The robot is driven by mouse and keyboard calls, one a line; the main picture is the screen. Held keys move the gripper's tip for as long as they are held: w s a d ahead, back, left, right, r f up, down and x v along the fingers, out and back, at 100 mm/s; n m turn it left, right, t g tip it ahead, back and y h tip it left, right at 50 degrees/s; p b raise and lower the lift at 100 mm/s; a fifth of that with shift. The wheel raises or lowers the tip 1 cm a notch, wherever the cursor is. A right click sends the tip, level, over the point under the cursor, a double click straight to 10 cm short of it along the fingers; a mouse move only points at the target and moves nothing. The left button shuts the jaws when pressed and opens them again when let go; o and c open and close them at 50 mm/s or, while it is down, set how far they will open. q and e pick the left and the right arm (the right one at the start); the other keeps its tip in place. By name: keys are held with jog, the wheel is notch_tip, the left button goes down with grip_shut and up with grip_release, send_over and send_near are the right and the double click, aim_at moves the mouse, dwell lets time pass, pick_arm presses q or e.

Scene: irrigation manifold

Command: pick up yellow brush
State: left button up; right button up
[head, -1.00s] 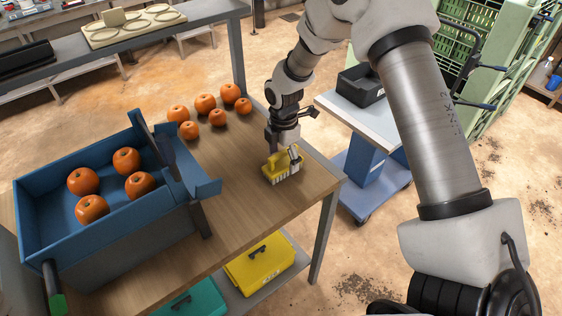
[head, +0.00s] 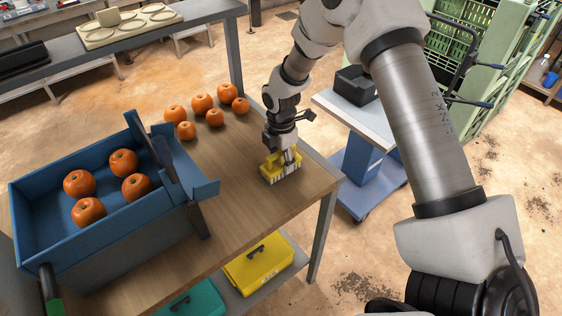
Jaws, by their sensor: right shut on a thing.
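The yellow brush (head: 270,171) with pale bristles is on the wooden table near its right edge, bristles facing down. My right gripper (head: 286,158) reaches down from above and is shut on the yellow brush, its fingers around the upper part. Whether the bristles still touch the table I cannot tell. My left gripper is not in view.
Several orange fruits (head: 203,103) lie at the table's back, and more sit in the blue tray (head: 198,187) at left. A trolley (head: 330,100) with a dark bin (head: 357,86) stands to the right. The table (head: 235,205) is bare in front of the brush.

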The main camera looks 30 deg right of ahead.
jog(key=shift+w+r, duration=0.1)
jog(key=shift+r, duration=0.25)
notch_tip(320, 180, up, 2)
jog(key=shift+r+b, duration=0.15)
jog(key=shift+b, duration=0.35)
jog(key=s+a+b, duration=0.2)
jog(key=s, duration=0.6)
jog(key=s+a+r+b, duration=0.1)
jog(key=s, duration=0.7)
jog(key=shift+a+r+b, duration=0.2)
jog(key=shift+a+b, duration=0.15)
jog(key=shift+b, duration=0.05)
